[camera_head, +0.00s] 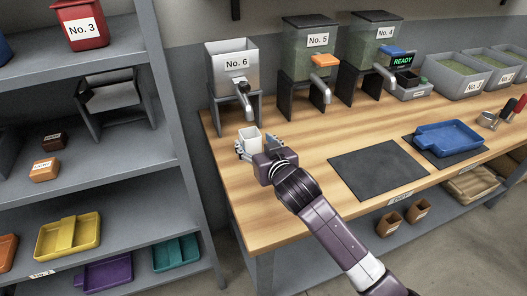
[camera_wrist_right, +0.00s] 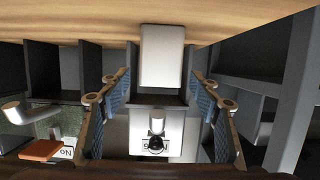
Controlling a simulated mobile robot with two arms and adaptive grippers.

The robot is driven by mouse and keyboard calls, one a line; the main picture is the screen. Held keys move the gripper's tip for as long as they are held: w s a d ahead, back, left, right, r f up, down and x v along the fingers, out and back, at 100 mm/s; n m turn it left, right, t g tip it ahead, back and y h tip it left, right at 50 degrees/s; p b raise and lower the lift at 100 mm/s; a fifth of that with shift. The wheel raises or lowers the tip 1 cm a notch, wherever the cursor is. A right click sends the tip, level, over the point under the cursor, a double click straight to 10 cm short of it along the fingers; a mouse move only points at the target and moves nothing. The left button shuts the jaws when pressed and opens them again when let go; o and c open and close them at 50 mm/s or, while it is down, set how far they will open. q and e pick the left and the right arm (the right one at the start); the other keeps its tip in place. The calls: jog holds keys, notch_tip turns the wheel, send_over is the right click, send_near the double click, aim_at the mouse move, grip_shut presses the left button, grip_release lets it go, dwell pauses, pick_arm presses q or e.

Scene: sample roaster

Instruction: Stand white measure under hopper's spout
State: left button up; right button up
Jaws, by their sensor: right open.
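The white measure (camera_head: 250,135) is a small square cup, upright on the wooden bench in front of hopper No. 6 (camera_head: 222,68). The hopper's metal spout (camera_head: 243,88) hangs behind the measure in the head view; the exact offset is hard to judge. My right gripper (camera_head: 258,147) is open, with a finger on each side of the measure. In the right wrist view the measure (camera_wrist_right: 162,55) lies between the open fingers (camera_wrist_right: 154,86), with a gap on both sides. Hopper No. 6 (camera_wrist_right: 140,138) and its dark spout opening (camera_wrist_right: 157,148) show beyond it. My left gripper is not in view.
Hoppers No. 5 (camera_head: 300,65) and No. 4 (camera_head: 357,55) stand right of No. 6. A dark mat (camera_head: 378,170) and a blue tray (camera_head: 448,138) lie to the right. A grey shelf rack (camera_head: 185,130) is at the left. Bench front-left is clear.

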jog(key=v, duration=0.7)
jog(key=shift+s+d, duration=0.1)
jog(key=shift+s, duration=0.2)
